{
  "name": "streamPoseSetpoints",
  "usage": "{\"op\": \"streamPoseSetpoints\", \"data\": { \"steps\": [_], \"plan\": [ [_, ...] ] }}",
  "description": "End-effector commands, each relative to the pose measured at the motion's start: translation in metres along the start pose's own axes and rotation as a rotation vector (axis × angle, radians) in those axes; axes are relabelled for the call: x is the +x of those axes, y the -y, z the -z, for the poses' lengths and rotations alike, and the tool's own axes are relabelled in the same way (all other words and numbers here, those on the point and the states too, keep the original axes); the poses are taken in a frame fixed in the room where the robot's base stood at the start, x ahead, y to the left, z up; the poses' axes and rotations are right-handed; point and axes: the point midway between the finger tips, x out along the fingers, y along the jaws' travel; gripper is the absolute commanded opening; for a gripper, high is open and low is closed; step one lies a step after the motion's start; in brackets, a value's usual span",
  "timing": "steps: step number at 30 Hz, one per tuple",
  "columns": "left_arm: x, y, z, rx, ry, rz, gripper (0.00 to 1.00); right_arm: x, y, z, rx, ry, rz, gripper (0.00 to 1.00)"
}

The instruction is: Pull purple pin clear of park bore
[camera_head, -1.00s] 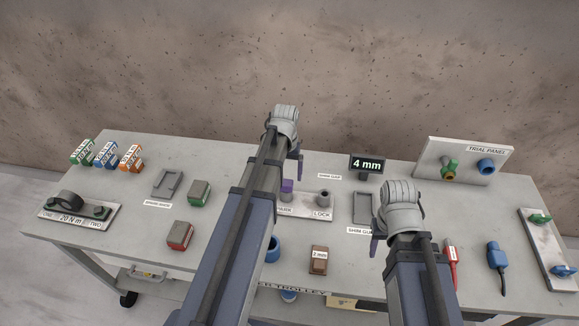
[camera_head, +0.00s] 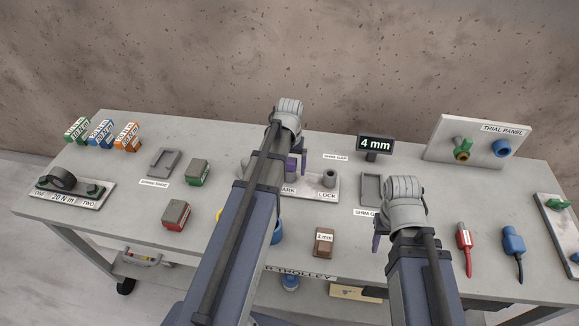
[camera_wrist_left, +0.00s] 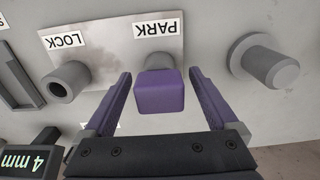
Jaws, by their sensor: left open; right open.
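The purple pin stands at the PARK position of a pale plate (camera_head: 310,193); its square head (camera_wrist_left: 160,93) fills the middle of the left wrist view. My left gripper (camera_wrist_left: 160,74) is open, with one purple finger on each side of the head and a small gap at both sides. In the head view its arm and a finger hide most of the pin. The LOCK bore, a grey hollow collar (camera_head: 327,181), is empty; it also shows in the left wrist view (camera_wrist_left: 65,82). My right gripper (camera_head: 379,243) is open and empty over the trolley's front right.
A grey round peg (camera_wrist_left: 265,62) stands beside the plate. A 4 mm display (camera_head: 374,145) and a grey shim tray (camera_head: 370,188) are right of the plate. A brown 2 mm block (camera_head: 324,242) sits in front. A trial panel (camera_head: 475,143) stands at the back right.

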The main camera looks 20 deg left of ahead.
Motion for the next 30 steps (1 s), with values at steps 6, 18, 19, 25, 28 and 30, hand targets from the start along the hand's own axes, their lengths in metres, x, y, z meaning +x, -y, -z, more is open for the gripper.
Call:
{"op": "streamPoseSetpoints", "data": {
  "steps": [6,18,19,25,28,30],
  "plan": [
    [0.0007,0.0,0.0,0.0,0.0,0.0,0.93,0.0007,0.0001,0.0,0.0,0.0,0.0,0.5],
    [0.0007,0.0,0.0001,0.0,0.0,0.0,0.53,0.0007,0.0001,0.0,0.0,0.0,0.0,0.5],
    [0.0007,0.0,0.0,0.0,0.0,0.0,0.5,0.0007,0.0001,0.0,0.0,0.0,0.0,0.5],
    [0.0008,0.0,0.0,0.0,0.0,0.0,0.27,0.0008,0.0001,0.0,0.0,0.0,0.0,0.5],
    [0.0008,0.0,0.0,0.0,0.0,0.0,0.16,0.0008,0.0001,0.0001,0.0,0.0,0.0,0.5],
    [0.0008,0.0,0.0,0.0,0.0,0.0,0.08,0.0008,0.0001,0.0,0.0,0.0,0.0,0.5]
  ]
}}
